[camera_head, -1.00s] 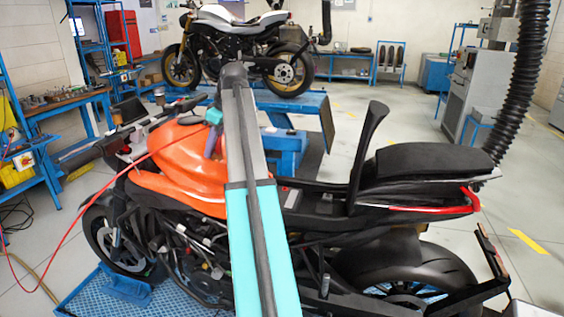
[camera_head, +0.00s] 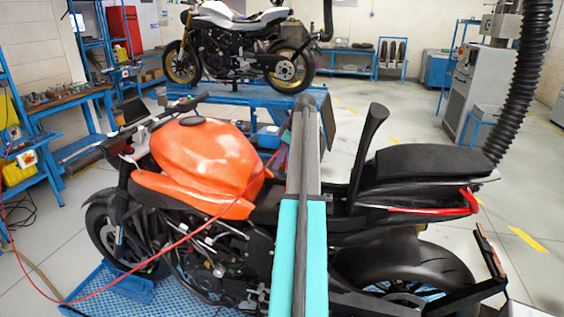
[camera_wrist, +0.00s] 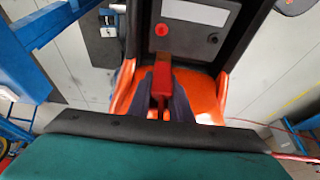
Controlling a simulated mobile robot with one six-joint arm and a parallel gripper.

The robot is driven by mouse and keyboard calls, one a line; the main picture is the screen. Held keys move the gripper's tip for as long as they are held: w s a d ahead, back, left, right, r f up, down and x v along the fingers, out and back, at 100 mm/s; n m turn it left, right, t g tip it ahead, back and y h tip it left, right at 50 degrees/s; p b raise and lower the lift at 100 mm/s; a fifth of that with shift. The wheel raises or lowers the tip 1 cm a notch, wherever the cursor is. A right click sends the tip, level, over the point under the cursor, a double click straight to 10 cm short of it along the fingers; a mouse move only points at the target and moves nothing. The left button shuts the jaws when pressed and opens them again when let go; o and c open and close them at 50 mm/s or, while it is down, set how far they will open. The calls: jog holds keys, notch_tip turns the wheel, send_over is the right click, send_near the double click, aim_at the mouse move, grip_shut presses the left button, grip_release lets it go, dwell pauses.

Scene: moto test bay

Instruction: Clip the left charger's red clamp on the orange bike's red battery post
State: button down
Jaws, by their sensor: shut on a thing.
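In the wrist view my gripper (camera_wrist: 162,78) is shut on the red clamp (camera_wrist: 164,91), which points toward the battery. The battery's grey face (camera_wrist: 188,42) lies in the dark seat frame. The round red battery post (camera_wrist: 161,30) is on it, ahead of the clamp and apart from it in the picture. A small dark post (camera_wrist: 213,39) is to its right. In the head view the orange bike (camera_head: 208,160) stands side-on. My arm hides the gripper, clamp and battery there. The clamp's red cable (camera_head: 180,240) runs from the lower left to behind my arm.
A yellow box (camera_head: 18,170) stands at the left shelving; I cannot tell if it is the charger. A white bike (camera_head: 235,28) stands on a blue lift behind. A black hose (camera_head: 520,80) hangs at right. The bike's black seat (camera_head: 430,162) lies right of my arm.

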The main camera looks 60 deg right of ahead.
jog(key=shift+s+d+f, duration=0.4)
jog(key=shift+d, duration=0.1)
jog(key=shift+f, duration=0.15)
jog(key=shift+f+b, duration=1.25)
jog(key=shift+f, duration=1.45)
dwell(0.7)
jog(key=shift+f, duration=0.65)
dwell(0.5)
jog(key=c, duration=1.5)
grip_release()
jog(key=shift+c, duration=0.2)
jog(key=shift+s, duration=0.1)
